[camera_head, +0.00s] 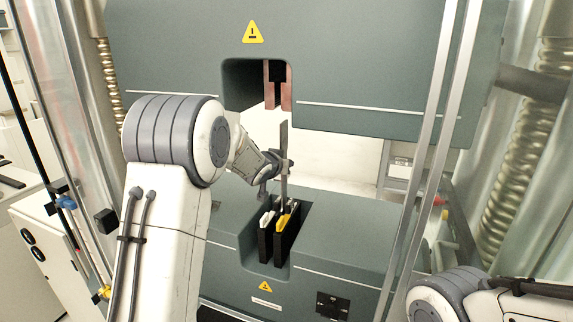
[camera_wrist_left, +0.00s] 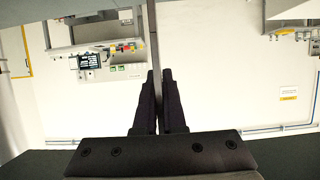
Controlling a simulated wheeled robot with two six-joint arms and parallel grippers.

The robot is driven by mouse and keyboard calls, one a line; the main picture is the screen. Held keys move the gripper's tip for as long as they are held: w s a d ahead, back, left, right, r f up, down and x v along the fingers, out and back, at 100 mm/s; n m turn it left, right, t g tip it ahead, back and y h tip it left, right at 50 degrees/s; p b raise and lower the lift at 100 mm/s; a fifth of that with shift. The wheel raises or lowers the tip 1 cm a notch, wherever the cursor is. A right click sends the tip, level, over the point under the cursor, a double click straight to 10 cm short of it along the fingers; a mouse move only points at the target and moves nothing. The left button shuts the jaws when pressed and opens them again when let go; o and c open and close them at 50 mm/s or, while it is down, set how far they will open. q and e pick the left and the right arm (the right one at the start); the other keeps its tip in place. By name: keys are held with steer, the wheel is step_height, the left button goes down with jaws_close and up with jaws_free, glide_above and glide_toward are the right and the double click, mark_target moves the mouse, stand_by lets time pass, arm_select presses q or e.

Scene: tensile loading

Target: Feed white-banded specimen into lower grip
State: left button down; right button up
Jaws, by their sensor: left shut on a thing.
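The specimen (camera_head: 284,138) is a thin grey upright strip; I cannot make out its white band. My left gripper (camera_head: 283,164) is shut on it around its middle. In the left wrist view, the strip (camera_wrist_left: 152,40) runs up from between the dark fingertips (camera_wrist_left: 159,75). The lower grip (camera_head: 264,244) is a pair of black jaws with a narrow gap, set in a recess of the lower grey block. The strip's lower end is at the tops of the jaws; I cannot tell whether it is inside the gap. My right gripper is out of view.
The upper grip (camera_head: 269,88) with copper-coloured jaws hangs above the strip in the upper grey block (camera_head: 350,60). White and yellow pieces (camera_head: 283,220) lie at the lower jaws. Metal columns (camera_head: 440,130) flank the blocks. My right arm shows at bottom right.

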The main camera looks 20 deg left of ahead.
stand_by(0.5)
arm_select(q)
steer(key=c, duration=0.9)
jaws_free()
steer(key=shift+s+b, duration=0.3)
steer(key=shift+s, duration=0.15)
steer(key=v, duration=1)
steer(key=s+d+f+m+g+b, duration=0.2)
steer(key=s+d+f+g+b, duration=0.35)
steer(key=s+d+f, duration=0.8)
steer(key=s+d+f+m+g, duration=0.1)
steer(key=s+d+f+g, duration=0.1)
steer(key=s, duration=0.6)
steer(key=s+d+f+m+g+b, duration=0.1)
steer(key=s+d+f+m+g, duration=0.1)
steer(key=s, duration=0.7)
steer(key=s+d+f+m+g+b, duration=0.1)
steer(key=s+d+f+m+g, duration=0.1)
steer(key=s, duration=0.6)
steer(key=shift+s+d+f+g+h, duration=0.1)
steer(key=shift+d+f+g+h, duration=0.05)
steer(key=shift+f+g, duration=0.35)
steer(key=shift+s+d+f+g+h, duration=0.15)
steer(key=shift+f+g, duration=0.2)
steer(key=shift+g, duration=0.2)
